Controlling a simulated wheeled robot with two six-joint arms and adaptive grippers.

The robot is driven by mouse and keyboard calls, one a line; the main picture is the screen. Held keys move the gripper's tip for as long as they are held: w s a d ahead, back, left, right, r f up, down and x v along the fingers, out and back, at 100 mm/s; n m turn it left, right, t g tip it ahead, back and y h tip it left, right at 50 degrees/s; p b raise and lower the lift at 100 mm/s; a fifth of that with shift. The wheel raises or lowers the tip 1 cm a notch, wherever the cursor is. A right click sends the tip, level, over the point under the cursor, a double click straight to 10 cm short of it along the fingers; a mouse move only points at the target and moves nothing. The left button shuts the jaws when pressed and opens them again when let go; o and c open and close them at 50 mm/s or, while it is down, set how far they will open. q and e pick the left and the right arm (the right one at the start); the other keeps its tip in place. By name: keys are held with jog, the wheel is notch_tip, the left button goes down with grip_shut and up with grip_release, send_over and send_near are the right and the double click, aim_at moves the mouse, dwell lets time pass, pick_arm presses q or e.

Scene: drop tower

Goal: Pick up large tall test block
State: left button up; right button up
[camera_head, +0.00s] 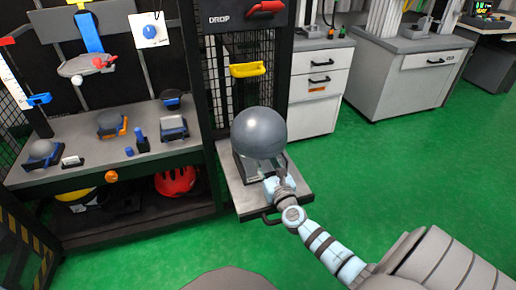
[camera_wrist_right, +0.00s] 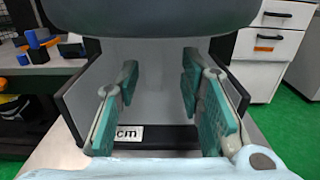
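Small blue blocks stand on the bench in the head view; the tallest one (camera_head: 141,139) is beside a short one (camera_head: 129,152). I cannot tell for sure which is the large tall test block. Blue pieces on the bench (camera_wrist_right: 37,42) also show at the left of the right wrist view. My right gripper (camera_wrist_right: 153,105) is open and empty, its teal fingers apart before an open-fronted holder with a "cm" label. In the head view it is under the front of a grey dome (camera_head: 258,133), away from the blocks. My left gripper is out of view.
The dome sits above a black-sided holder on a pull-out shelf (camera_head: 300,196). The bench (camera_head: 92,157) carries several blue-based tools and a small white-and-grey block. A red helmet (camera_head: 176,181) lies below. Green floor is free at right.

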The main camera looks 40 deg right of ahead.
jog(key=x, duration=0.3)
jog(key=b+x, duration=0.1)
jog(key=x, duration=0.1)
jog(key=shift+w+a+r, duration=0.2)
jog(key=shift+w+r, duration=0.15)
jog(key=shift+r, duration=0.05)
jog(key=shift+s, duration=0.1)
grip_shut()
jog(key=shift+r, duration=0.15)
